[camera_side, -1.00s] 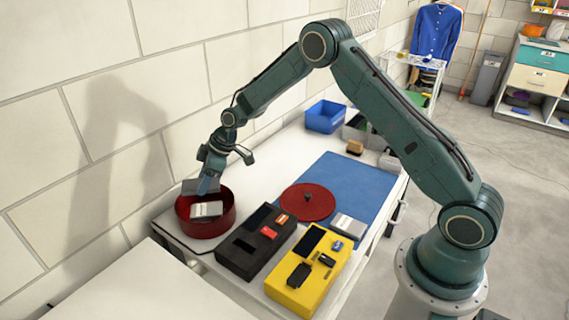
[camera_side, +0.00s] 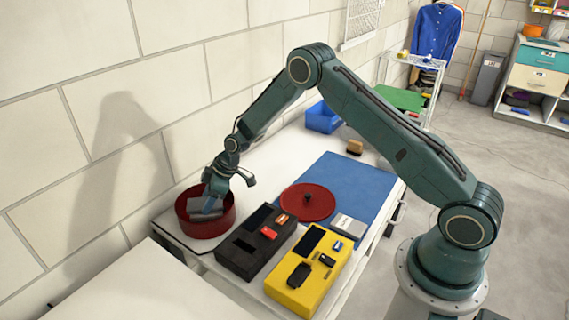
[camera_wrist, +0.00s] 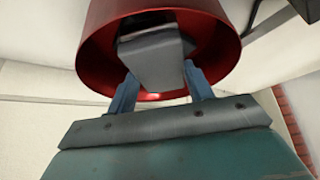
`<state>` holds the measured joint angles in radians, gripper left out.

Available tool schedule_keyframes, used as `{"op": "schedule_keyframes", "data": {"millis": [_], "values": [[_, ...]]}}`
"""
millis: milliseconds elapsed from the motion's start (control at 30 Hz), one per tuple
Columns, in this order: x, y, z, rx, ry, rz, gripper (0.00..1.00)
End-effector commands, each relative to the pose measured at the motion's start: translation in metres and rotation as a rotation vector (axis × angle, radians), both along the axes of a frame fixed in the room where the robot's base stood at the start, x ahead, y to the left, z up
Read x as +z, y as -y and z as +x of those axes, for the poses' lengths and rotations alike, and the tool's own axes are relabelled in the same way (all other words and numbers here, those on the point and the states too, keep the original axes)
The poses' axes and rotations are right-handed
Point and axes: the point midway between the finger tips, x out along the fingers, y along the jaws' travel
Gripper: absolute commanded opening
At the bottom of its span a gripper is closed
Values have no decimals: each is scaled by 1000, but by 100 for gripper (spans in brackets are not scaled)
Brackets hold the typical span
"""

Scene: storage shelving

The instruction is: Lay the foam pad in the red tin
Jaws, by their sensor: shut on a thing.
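The red tin (camera_side: 206,229) is a round, open tin at the far left end of the white bench. My gripper (camera_side: 210,202) is low in the tin's mouth, pointing down. It is shut on the grey foam pad (camera_side: 195,205), which sits tilted inside the rim. In the wrist view the pad (camera_wrist: 153,58) lies between the two blue fingers of my gripper (camera_wrist: 160,78), with the tin's red wall (camera_wrist: 95,50) around it. A light grey block in the tin is mostly hidden now, and I cannot tell whether the pad touches it or the floor.
A red lid (camera_side: 320,207) with a dark knob and a pale box (camera_side: 347,227) lie on the blue mat (camera_side: 355,188). A black case (camera_side: 240,262) and a yellow case (camera_side: 308,285) stand in front. A blue bin (camera_side: 323,118) is at the back.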

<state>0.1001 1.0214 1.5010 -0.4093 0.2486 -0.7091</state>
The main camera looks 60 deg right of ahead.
Motion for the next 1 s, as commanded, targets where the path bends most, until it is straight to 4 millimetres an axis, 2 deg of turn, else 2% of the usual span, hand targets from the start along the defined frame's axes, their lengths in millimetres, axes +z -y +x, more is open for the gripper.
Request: {"op": "schedule_keyframes", "data": {"millis": [733,767,833,1000], "values": [[-11,0,0,0,-1,-1,30],[-10,0,0,0,-1,-1,57],[-10,0,0,0,-1,-1,71],[-10,0,0,0,-1,-1,73]]}}
